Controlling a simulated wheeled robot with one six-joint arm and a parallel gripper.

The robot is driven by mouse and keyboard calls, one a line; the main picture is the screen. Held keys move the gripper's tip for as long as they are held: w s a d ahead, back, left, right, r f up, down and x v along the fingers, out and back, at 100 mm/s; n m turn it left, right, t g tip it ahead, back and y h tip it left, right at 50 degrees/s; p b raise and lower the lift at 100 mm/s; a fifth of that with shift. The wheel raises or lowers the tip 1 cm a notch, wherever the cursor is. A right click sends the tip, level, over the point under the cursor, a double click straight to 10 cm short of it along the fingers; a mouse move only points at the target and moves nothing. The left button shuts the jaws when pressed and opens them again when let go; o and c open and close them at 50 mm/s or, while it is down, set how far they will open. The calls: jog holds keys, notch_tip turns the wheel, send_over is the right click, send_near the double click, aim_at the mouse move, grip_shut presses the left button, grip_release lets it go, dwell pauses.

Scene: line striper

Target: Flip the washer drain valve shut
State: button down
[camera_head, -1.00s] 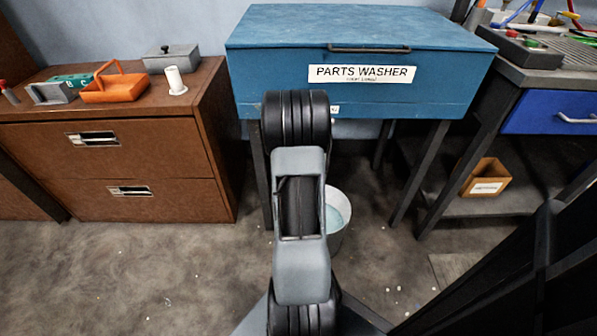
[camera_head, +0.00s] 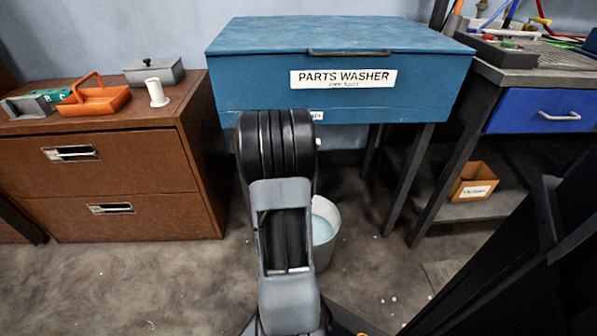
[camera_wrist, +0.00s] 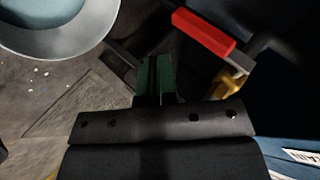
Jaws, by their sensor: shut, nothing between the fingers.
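The blue parts washer (camera_head: 260,85) stands against the wall in the head view. Its drain valve shows in the wrist view as a red lever handle (camera_wrist: 203,32) on a grey stem, with a brass-yellow body (camera_wrist: 228,82). My gripper (camera_wrist: 155,65) has green fingers, closed together and empty. It is left of the valve in the wrist view, with a visible gap to the handle. In the head view my arm hides the valve and gripper. A bucket (camera_head: 326,255) with pale blue liquid stands on the floor beneath the washer; its rim also shows in the wrist view (camera_wrist: 75,48).
A brown drawer cabinet (camera_head: 130,180) stands left, with an orange tool carrier (camera_head: 95,101) on top. A workbench with a blue drawer (camera_head: 540,112) is at right, a cardboard box (camera_head: 472,182) on its lower shelf. Dark washer legs (camera_head: 408,180) flank the space underneath.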

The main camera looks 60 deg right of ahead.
jog(key=p+v, duration=0.5)
jog(key=v, duration=0.5)
jog(key=shift+p, duration=0.3)
jog(key=w+a+r+n+t+y+p, duration=0.25)
jog(key=w+a+r+n+p, duration=0.2)
jog(key=r, duration=0.25)
jog(key=w+a+r+n+t+y+p, duration=0.1)
jog(key=w+a+r+n+t+p, duration=0.2)
jog(key=w+a+r+p, duration=0.3)
jog(key=a+r+n+t+y+p, duration=0.1)
jog(key=a+r+n+y+p, duration=0.4)
jog(key=a+r+n+p, duration=0.65)
jog(key=s+a+r+n+g+p, duration=0.2)
jog(key=s+a+r+n+p, duration=0.2)
jog(key=r, duration=0.4)
jog(key=s+a+r+n+g+y+p, duration=0.1)
jog(key=s+a+r+n+p, duration=0.3)
jog(key=a+r, duration=0.4)
jog(key=shift+s+r+n+g+p, duration=0.35)
jog(key=shift+s+n+g, duration=0.5)
jog(key=shift+s, duration=0.25)
jog(key=shift+a+y, duration=0.1)
jog(key=shift+y, duration=0.15)
